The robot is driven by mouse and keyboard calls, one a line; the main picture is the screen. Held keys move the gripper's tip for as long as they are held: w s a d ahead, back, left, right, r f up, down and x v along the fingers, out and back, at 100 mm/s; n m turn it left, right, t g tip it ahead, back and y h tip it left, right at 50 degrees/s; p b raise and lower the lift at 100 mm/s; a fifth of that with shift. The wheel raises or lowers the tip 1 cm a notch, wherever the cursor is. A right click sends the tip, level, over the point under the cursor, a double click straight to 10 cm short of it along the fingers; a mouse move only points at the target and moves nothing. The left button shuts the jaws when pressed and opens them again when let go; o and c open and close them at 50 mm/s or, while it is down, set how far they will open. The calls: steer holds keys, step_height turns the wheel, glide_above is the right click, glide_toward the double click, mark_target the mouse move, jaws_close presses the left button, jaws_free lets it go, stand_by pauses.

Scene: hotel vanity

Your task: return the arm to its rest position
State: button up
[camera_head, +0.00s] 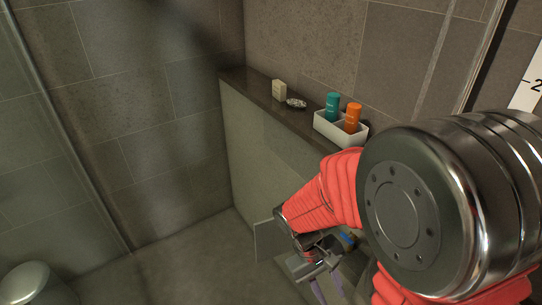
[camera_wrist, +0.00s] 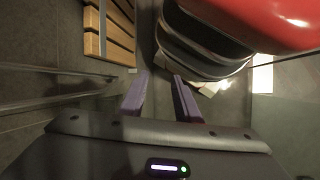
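My arm, in red sleeves with dark metal joints, fills the right of the head view. My gripper (camera_head: 326,285) points down at the lower middle of the head view, below the ledge and partly cut off by the bottom edge. In the wrist view my gripper (camera_wrist: 160,92) shows two purple fingers with a clear gap between them. Nothing is held between them. Part of my own red and dark body fills the upper right of the wrist view.
A stone ledge (camera_head: 254,84) holds a cream block (camera_head: 279,90), a small shiny dish (camera_head: 296,103), and a white caddy (camera_head: 338,132) with teal (camera_head: 332,106) and orange (camera_head: 353,117) bottles. A wooden slatted piece (camera_wrist: 112,32) shows in the wrist view.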

steer(key=s+r+m+t+y, duration=0.1)
steer(key=r+t, duration=0.3)
steer(key=r, duration=0.6)
steer(key=s+d+r+m+t+y, duration=0.1)
steer(key=s+r+m+t+y, duration=0.1)
steer(key=r, duration=0.9)
steer(key=shift+s+r+m+t+y, duration=0.2)
steer(key=shift+m+t+y, duration=0.5)
steer(key=shift+t, duration=0.5)
steer(key=shift+d, duration=0.1)
